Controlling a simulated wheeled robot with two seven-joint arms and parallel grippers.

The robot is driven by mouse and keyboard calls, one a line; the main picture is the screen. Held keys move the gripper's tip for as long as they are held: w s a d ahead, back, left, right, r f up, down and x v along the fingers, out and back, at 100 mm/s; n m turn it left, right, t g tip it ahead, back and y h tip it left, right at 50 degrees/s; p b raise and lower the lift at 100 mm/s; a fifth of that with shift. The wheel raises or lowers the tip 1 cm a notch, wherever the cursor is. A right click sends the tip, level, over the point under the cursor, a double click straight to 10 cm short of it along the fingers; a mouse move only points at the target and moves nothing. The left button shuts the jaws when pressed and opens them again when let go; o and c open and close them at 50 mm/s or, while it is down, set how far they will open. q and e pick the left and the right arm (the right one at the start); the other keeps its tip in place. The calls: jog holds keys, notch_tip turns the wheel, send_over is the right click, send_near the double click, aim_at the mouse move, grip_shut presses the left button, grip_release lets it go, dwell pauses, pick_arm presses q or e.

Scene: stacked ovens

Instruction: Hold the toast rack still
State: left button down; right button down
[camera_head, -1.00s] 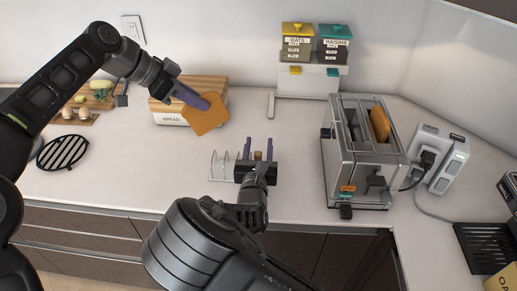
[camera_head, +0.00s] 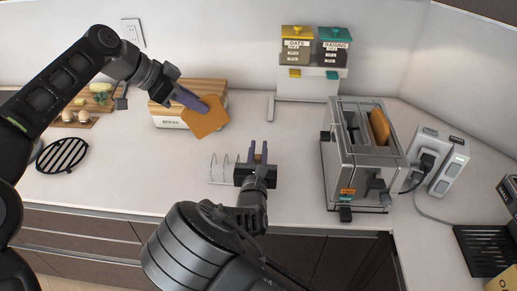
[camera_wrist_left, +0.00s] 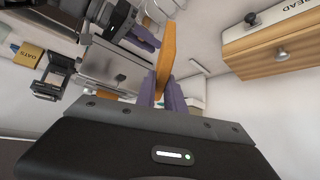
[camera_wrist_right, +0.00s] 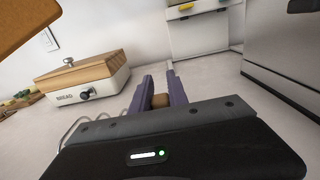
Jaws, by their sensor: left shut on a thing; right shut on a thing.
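The wire toast rack (camera_head: 222,168) stands on the counter left of my right gripper (camera_head: 258,153). In the right wrist view its wire loops (camera_wrist_right: 84,121) show partly behind my gripper body. My right gripper is shut on the rack's brown end knob (camera_wrist_right: 160,100), which sits between the purple fingers. My left gripper (camera_head: 191,101) is shut on a toast slice (camera_head: 205,118) and holds it in the air behind and left of the rack. The slice also shows edge-on between the fingers in the left wrist view (camera_wrist_left: 166,62).
A toaster (camera_head: 361,158) with a slice in one slot stands right of the rack. A bread box (camera_head: 168,118) is behind my left gripper. Dispensers (camera_head: 312,75) stand at the back wall. A black trivet (camera_head: 63,155) lies at left. Counter between rack and trivet is clear.

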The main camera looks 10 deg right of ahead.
aim_at(213, 118)
pick_arm(q)
jog(key=s+d+f+y, duration=0.2)
jog(key=s+d, duration=0.1)
jog(key=d, duration=0.5)
jog(key=w+a+f+n+t+y, duration=0.1)
jog(key=n, duration=0.2)
jog(key=w+a+f+n+y, duration=0.1)
jog(key=n, duration=0.3)
jog(key=w+a+f+n+t+y, duration=0.1)
jog(key=a+f+n+y, duration=0.1)
jog(key=n, duration=0.1)
jog(key=shift+w+a+t, duration=0.1)
jog(key=shift+w+t, duration=0.15)
jog(key=shift+t, duration=0.05)
jog(key=shift+w+a+n+y, duration=0.15)
jog(key=shift+n+y, duration=0.35)
jog(key=shift+n, duration=0.5)
jog(key=shift+f, duration=0.1)
notch_tip(213, 118, down, 7)
jog(key=shift+f, duration=0.2)
